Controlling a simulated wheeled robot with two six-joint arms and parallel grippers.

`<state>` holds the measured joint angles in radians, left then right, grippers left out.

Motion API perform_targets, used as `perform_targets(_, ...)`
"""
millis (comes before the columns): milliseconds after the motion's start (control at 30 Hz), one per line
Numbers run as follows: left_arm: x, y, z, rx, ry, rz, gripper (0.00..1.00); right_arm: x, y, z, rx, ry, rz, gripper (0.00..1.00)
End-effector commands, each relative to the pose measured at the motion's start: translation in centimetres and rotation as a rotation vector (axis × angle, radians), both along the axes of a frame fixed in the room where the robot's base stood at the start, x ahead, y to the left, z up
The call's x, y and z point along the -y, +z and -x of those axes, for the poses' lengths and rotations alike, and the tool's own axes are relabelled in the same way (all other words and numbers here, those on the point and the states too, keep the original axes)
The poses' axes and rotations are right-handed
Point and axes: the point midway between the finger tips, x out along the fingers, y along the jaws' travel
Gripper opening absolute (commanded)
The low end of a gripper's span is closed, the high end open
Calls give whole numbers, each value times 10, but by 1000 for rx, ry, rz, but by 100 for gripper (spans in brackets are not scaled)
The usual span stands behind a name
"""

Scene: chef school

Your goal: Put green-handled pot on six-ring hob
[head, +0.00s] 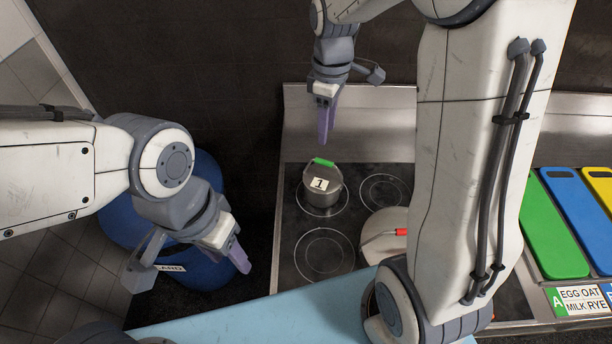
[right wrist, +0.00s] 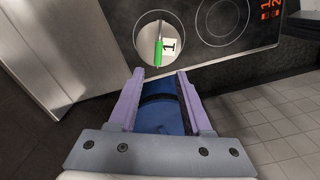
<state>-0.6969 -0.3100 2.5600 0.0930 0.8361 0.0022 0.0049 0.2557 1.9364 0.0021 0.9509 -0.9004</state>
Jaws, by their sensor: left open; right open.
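The grey pot (head: 323,190) with a green handle on top and a label reading 1 stands upright on the back-left ring of the black hob (head: 348,208). It also shows in the right wrist view (right wrist: 148,52), beyond the fingertips. My right gripper (head: 326,140) is open and empty, above and behind the pot, not touching it. Its two purple fingers (right wrist: 158,72) show apart in the right wrist view. My left gripper (head: 242,262) is open, to the left of the hob and lower in the picture. My right arm hides the right part of the hob.
A second pale pot or pan (head: 378,240) with a red handle sits on the hob, partly behind my right arm. A blue barrel (head: 205,265) stands on the floor at left. Green (head: 553,235) and blue (head: 585,215) boards lie at right. The front-left ring (head: 324,254) is bare.

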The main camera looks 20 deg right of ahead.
Motion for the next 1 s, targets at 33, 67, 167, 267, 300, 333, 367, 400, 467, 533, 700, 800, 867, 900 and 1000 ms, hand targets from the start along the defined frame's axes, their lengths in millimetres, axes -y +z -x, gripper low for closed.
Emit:
perform_targets(33, 0, 0, 0, 0, 0, 0, 49, -8, 2, 5, 2, 1, -2, 49)
perform_targets(67, 0, 0, 0, 0, 0, 0, 49, -15, 3, 9, 5, -4, -4, 49)
perform_targets(167, 0, 0, 0, 0, 0, 0, 49, -50, 9, 36, 11, -29, -15, 49)
perform_targets(267, 0, 0, 0, 0, 0, 0, 49, -90, 14, 80, 16, -72, -33, 49)
perform_targets(300, 0, 0, 0, 0, 0, 0, 49, -103, 15, 101, 16, -94, -41, 49)
perform_targets(333, 0, 0, 0, 0, 0, 0, 49, -111, 15, 116, 15, -109, -46, 49)
perform_targets(367, 0, 0, 0, 0, 0, 0, 49, -118, 15, 130, 14, -125, -53, 49)
perform_targets(400, 0, 0, 0, 0, 0, 0, 49, -125, 13, 149, 12, -144, -59, 49)
perform_targets(467, 0, 0, 0, 0, 0, 0, 49, -133, 11, 175, 8, -173, -69, 49)
perform_targets(533, 0, 0, 0, 0, 0, 0, 49, -137, 8, 200, 2, -203, -77, 49)
perform_targets(700, 0, 0, 0, 0, 0, 0, 49, -139, 2, 231, -8, -250, -88, 49)
perform_targets(800, 0, 0, 0, 0, 0, 0, 49, -139, 1, 236, -11, -259, -87, 49)
perform_targets(867, 0, 0, 0, 0, 0, 0, 49, -139, 1, 236, -11, -261, -87, 49)
perform_targets(900, 0, 0, 0, 0, 0, 0, 49, -139, 1, 236, -11, -261, -87, 49)
perform_targets(1000, 0, 0, 0, 0, 0, 0, 49, -139, 1, 235, -11, -261, -87, 49)
